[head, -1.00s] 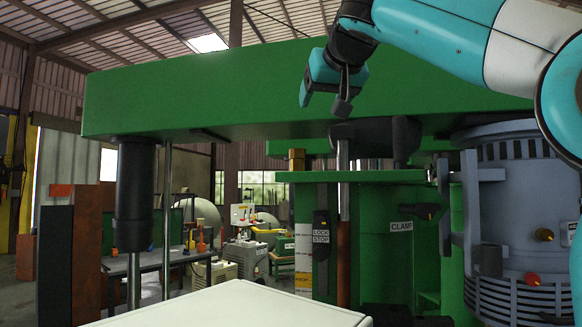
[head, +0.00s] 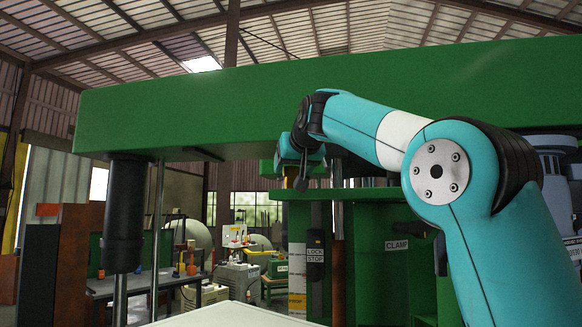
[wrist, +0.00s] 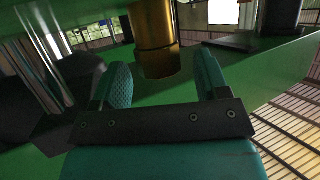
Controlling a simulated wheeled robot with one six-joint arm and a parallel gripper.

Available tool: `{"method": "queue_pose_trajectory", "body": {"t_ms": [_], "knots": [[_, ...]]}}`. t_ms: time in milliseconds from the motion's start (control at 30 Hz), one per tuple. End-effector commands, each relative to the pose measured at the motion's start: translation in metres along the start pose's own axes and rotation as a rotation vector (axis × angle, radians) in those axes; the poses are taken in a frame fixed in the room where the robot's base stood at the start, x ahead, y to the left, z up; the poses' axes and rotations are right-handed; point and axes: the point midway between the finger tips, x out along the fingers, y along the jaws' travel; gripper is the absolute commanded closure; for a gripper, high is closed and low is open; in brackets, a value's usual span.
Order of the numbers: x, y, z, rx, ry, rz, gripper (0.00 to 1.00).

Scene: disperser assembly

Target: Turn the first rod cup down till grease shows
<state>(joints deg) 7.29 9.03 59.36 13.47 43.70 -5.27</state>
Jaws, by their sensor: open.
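The brass grease cup (wrist: 153,38) is an upright gold cylinder on the green machine in the wrist view. It stands just beyond my fingertips, in line with the gap between them. In the head view only a small part of the cup (head: 284,183) shows beside my gripper (head: 298,178), under the green beam. In the wrist view my gripper (wrist: 165,75) is open, with one teal pad on each side and nothing between them. I cannot tell how far the cup is from the pads. No grease is visible on the cup.
The long green beam (head: 330,100) runs above and behind my gripper. A black sleeve (head: 125,210) hangs from it at left. A green cabinet with a CLAMP label (head: 397,244) and a LOCK STOP plate (head: 315,257) stands below. A pale top (head: 235,315) lies in front.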

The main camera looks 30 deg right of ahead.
Motion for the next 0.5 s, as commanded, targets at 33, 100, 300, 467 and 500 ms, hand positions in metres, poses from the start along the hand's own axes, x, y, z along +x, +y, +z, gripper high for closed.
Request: {"method": "queue_pose_trajectory", "body": {"t_ms": [33,100,300,467,500], "knots": [[0.006,0.000,-0.001,0.000,-0.001,0.001,0.32],[0.012,0.000,-0.001,-0.001,0.000,0.000,0.32],[0.019,0.000,0.000,-0.001,0.000,-0.001,0.32],[0.019,0.000,0.000,-0.001,0.001,-0.001,0.32],[0.019,0.000,0.000,-0.001,0.001,-0.001,0.34]]}}
